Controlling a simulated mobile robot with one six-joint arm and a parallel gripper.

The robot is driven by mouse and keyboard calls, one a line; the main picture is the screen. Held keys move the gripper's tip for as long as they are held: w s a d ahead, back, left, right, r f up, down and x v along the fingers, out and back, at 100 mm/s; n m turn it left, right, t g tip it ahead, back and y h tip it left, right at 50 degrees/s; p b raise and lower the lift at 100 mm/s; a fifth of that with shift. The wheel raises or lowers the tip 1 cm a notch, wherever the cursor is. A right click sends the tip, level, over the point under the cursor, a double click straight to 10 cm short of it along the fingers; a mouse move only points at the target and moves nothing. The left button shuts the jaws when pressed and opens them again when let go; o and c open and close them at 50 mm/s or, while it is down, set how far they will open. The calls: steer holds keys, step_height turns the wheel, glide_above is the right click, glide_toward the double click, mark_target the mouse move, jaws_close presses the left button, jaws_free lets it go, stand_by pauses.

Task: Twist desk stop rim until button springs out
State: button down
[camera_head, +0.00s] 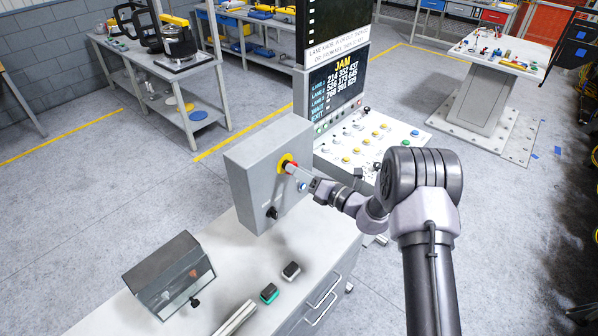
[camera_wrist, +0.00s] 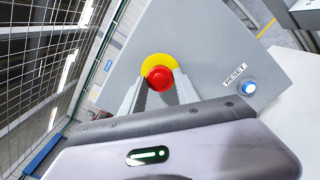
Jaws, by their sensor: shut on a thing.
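The desk stop is a red button (camera_wrist: 160,78) on a yellow round plate (camera_wrist: 157,64), set in the face of a grey box (camera_head: 263,165). In the head view the red button (camera_head: 291,168) shows at the tip of my gripper (camera_head: 300,173). In the wrist view the two fingers of my gripper (camera_wrist: 160,90) lie one on each side of the red rim and are shut on it. The near part of the button is partly hidden between the fingers. I cannot tell whether the button is pressed in or out.
A blue lit button labelled RESET (camera_wrist: 249,88) is on the same box. A black knob (camera_head: 272,213) sits lower on it. A clear-fronted case (camera_head: 170,275), a green-topped block (camera_head: 269,293) and a dark-topped block (camera_head: 291,270) are on the white bench (camera_head: 235,262). A button console (camera_head: 372,140) stands behind.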

steer(key=shift+m, duration=0.5)
steer(key=c, duration=0.9)
jaws_free()
steer(key=b+v, duration=0.1)
steer(key=v, duration=1.6)
steer(key=shift+b, duration=0.3)
steer(key=shift+s+d, duration=0.1)
steer(key=shift+s, duration=0.05)
